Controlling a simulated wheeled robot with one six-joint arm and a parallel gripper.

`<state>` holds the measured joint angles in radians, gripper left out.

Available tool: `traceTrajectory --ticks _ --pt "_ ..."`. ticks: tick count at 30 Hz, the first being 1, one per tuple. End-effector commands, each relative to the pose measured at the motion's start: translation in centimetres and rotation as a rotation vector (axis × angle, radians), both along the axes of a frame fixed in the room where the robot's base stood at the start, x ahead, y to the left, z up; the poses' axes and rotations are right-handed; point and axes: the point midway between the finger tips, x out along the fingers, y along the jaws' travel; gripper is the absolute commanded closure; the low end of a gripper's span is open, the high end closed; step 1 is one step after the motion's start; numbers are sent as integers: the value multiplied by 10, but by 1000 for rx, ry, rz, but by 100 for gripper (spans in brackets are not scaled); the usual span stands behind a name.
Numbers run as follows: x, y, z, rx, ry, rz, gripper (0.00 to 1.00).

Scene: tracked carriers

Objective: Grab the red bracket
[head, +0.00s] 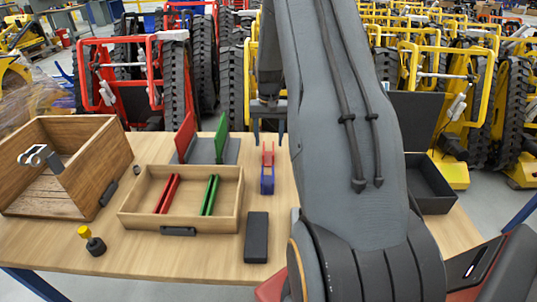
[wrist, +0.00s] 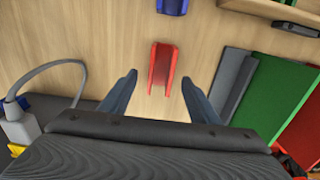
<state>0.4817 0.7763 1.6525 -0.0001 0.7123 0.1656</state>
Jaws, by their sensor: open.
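The red bracket (head: 268,153) is a small U-shaped channel standing on the wooden table, just behind a blue bracket (head: 267,183). In the wrist view the red bracket (wrist: 162,66) lies in the middle, between and slightly beyond my fingertips, with the blue bracket (wrist: 173,6) at the top edge. My gripper (head: 268,142) is open and empty. Its two fingers also show in the wrist view (wrist: 160,80), one on each side of the red bracket and apart from it. I cannot tell how high they are above it.
A tray (head: 140,218) with red and green bars stands left of the brackets. Red and green upright plates (head: 221,136) on a grey base are close on the left. A black block (head: 256,237) lies in front. A wooden crate (head: 110,158) and black bin (head: 431,192) flank the table.

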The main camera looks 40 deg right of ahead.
Motion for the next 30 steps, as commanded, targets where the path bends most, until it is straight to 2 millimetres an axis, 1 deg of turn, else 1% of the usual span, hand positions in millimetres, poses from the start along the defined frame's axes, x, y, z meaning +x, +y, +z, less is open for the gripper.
traceTrajectory --ticks 6,10,13,19,20,21,29,30 --pt "-3 4 -28 2 2 1 44" --pt "-3 4 -41 1 2 1 44" --pt "-2 3 -45 0 0 1 44" --pt "-2 3 -46 0 0 1 44" --pt "-2 3 -46 0 0 1 47" --pt "-2 3 -45 0 0 1 54" --pt "-2 3 -45 0 0 1 98" --pt "-2 3 -45 -1 -1 1 98"
